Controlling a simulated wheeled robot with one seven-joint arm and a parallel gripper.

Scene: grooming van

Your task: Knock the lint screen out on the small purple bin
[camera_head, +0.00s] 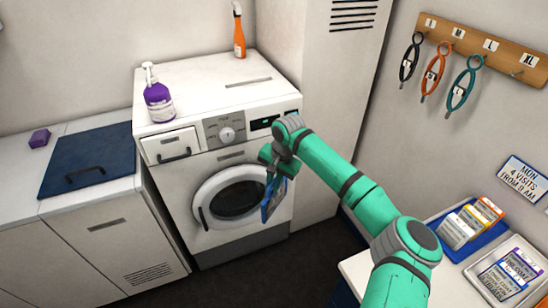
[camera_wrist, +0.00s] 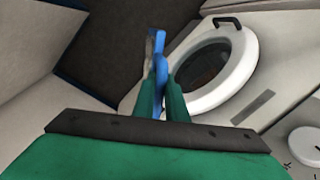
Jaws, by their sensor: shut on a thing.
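My gripper (camera_head: 274,174) is shut on a flat lint screen (camera_head: 271,201) with a blue frame and greyish face. It hangs steeply tilted in front of the machine's round door. In the wrist view the lint screen (camera_wrist: 160,66) shows nearly edge-on, between my gripper's green fingers (camera_wrist: 166,98). A small purple object (camera_head: 40,138) lies on the far-left counter; I cannot tell whether it is a bin. No other purple bin shows clearly.
A table with boxes and a card tray (camera_head: 470,278) stands at right. Dark floor is clear.

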